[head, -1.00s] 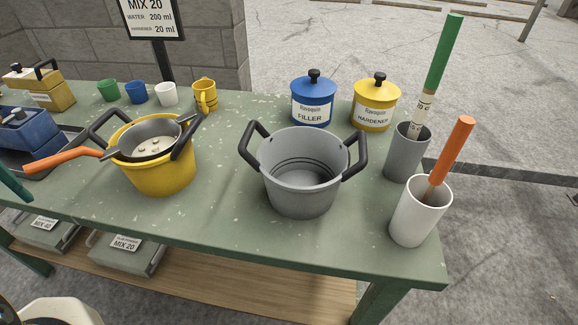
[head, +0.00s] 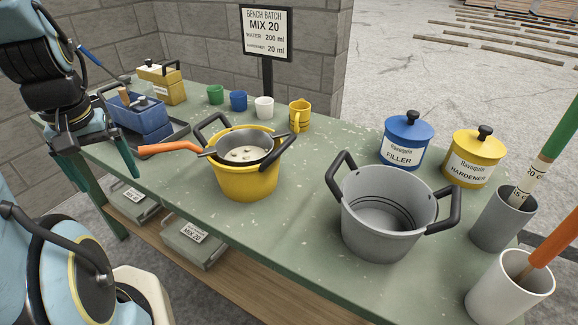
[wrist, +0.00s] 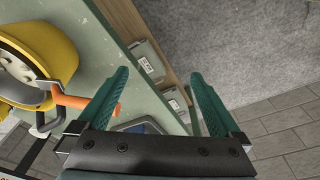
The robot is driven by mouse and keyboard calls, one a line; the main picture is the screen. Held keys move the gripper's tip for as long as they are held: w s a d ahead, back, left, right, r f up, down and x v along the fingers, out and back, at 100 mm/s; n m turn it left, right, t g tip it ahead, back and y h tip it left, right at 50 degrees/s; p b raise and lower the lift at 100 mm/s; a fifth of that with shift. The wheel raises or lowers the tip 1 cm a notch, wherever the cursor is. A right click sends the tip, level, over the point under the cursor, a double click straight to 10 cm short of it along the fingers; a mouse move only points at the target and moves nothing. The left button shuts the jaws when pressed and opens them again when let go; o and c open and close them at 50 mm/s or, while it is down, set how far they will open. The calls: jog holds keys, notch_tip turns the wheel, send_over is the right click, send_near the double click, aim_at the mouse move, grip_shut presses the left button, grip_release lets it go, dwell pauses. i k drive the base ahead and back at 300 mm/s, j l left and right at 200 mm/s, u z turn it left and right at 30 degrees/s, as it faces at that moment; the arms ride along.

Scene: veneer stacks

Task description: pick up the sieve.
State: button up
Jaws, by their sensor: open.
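The sieve (head: 262,143) is a grey bowl with an orange handle, resting in the mouth of the yellow pot (head: 247,184). Several pale lumps lie in it. Its handle sticks out to the left over the bench. My gripper (head: 112,160) is open and empty, left of the handle's end and apart from it in the head view. In the wrist view, my gripper (wrist: 160,74) has both teal fingers spread. The sieve's handle (wrist: 72,101) passes behind the left finger there, with the yellow pot (wrist: 62,52) at the left edge.
Blue and yellow boxes (head: 140,118) stand behind my gripper at the bench's left end. Small cups and a yellow mug (head: 299,116) stand behind the pot. A grey bucket (head: 388,220) stands to the right, with open green bench (head: 300,215) between.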

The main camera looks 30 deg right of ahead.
aim_at(246, 147)
jog(key=j+z, duration=0.1)
jog(key=z, duration=0.25)
jog(key=j+z, duration=0.1)
jog(key=z, duration=0.2)
jog(key=j+z, duration=0.15)
jog(key=z, duration=0.2)
jog(key=j+z, duration=0.35)
jog(key=j, duration=0.4)
jog(key=k+j+z, duration=0.15)
jog(key=j+z, duration=0.15)
jog(key=j, duration=0.4)
jog(key=i+j, duration=0.1)
jog(key=j, duration=0.55)
jog(key=i+j, duration=0.15)
jog(key=j, duration=0.2)
